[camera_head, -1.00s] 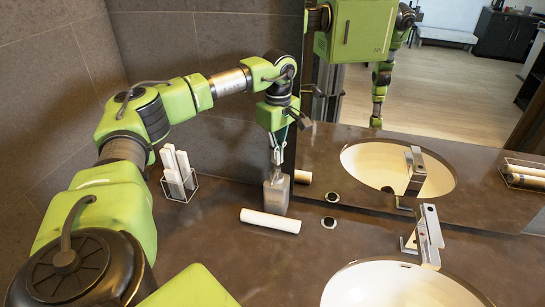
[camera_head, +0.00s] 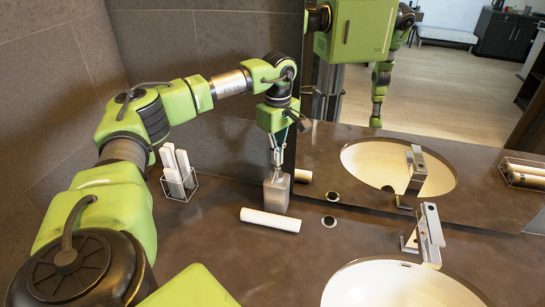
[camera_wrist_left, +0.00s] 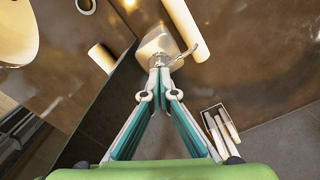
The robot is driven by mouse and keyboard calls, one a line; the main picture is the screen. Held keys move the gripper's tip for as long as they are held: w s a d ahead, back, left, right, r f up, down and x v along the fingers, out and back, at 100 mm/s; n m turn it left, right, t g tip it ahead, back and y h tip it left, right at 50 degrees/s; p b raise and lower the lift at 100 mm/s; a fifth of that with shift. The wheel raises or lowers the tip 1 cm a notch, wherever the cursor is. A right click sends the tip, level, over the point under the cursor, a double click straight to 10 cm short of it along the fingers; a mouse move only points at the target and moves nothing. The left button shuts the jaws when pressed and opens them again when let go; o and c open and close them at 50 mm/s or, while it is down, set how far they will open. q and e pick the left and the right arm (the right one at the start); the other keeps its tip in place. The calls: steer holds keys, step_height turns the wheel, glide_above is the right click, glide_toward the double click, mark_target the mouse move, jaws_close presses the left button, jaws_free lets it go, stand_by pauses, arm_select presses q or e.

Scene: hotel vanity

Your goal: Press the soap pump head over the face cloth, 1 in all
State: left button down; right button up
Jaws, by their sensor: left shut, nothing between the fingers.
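The soap dispenser (camera_head: 276,193) is a grey, squarish bottle standing upright on the counter by the mirror. In the left wrist view the bottle (camera_wrist_left: 151,41) is just beyond the fingertips, with its spout (camera_wrist_left: 187,51) pointing to the right. My left gripper (camera_head: 276,166) points down over the pump head, shut and empty. Its tips (camera_wrist_left: 159,69) meet at the pump top and partly hide it; they appear to touch it. The face cloth (camera_head: 270,220) is a white roll lying in front of the bottle; it also shows in the left wrist view (camera_wrist_left: 182,27). My right gripper is not seen directly.
A wire holder (camera_head: 180,186) with white packets stands left of the bottle. A round dark-centred item (camera_head: 330,222) lies to the right, near the sink (camera_head: 345,283) and tap (camera_head: 428,235). The mirror (camera_head: 450,125) rises close behind the bottle.

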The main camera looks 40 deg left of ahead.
arm_select(q)
steer(key=shift+f+b, duration=0.65)
steer(key=shift+f, duration=0.65)
steer(key=shift+r, duration=0.1)
steer(key=shift+r+p, duration=1.2)
steer(key=shift+r, duration=0.35)
step_height(320, 180, up, 6)
steer(key=p, duration=0.5)
